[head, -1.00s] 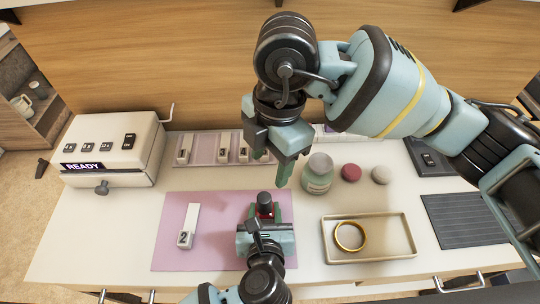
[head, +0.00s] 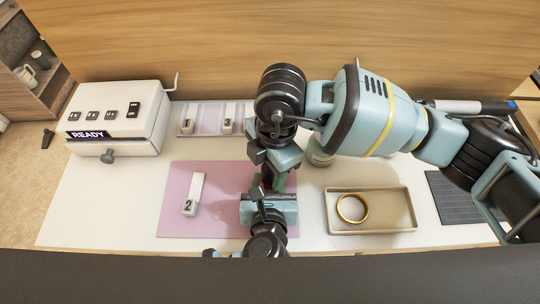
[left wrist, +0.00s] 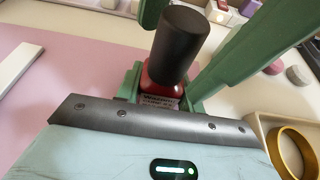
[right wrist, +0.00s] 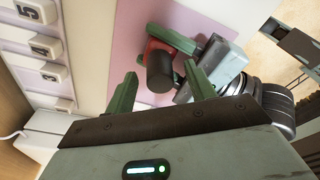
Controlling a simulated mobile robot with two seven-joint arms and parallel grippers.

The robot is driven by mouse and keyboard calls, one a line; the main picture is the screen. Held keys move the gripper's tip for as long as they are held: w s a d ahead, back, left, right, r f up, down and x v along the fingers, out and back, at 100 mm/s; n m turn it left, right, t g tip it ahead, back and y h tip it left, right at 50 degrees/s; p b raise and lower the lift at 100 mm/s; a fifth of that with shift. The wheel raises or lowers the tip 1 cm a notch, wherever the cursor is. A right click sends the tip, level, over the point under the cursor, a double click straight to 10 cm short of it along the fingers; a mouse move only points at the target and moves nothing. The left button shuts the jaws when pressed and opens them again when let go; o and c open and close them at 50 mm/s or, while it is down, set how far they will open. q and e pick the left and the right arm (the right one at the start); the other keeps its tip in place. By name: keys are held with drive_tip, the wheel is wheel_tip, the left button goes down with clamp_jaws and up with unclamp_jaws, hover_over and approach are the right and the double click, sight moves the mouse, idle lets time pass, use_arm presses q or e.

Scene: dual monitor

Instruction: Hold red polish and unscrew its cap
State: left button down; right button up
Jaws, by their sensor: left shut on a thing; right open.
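The red polish is a small red bottle (left wrist: 163,78) with a tall black cap (left wrist: 181,45), upright above the pink mat (head: 225,225). My left gripper (head: 268,187) is shut on the red body low down, with the cap standing free above its fingers. My right gripper (right wrist: 160,72) is open above it, pointing down. In the right wrist view the black cap (right wrist: 160,78) lies between its two spread green fingers, with gaps on both sides. In the head view the right gripper mostly hides the polish.
A tray (head: 372,191) with a gold ring (head: 352,208) stands right of the mat. A white block marked 2 (head: 193,195) lies on the mat's left. A rack (head: 215,128) of numbered blocks and a box reading READY (head: 118,118) are behind.

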drive_tip(key=shift+f, duration=0.1)
drive_tip(key=shift+c, duration=0.3)
clamp_jaws()
drive_tip(key=n, duration=0.6)
drive_tip(key=shift+n+h, duration=0.3)
drive_tip(key=n, duration=0.6)
drive_tip(key=shift+g+h, duration=0.3)
drive_tip(key=shift+h, duration=0.1)
drive_tip(key=n, duration=0.5)
drive_tip(key=shift+h, duration=0.3)
drive_tip(key=n, duration=0.4)
drive_tip(key=n+t, duration=0.1)
drive_tip(key=n, duration=0.2)
drive_tip(key=shift+h, duration=0.3)
drive_tip(key=n, duration=0.5)
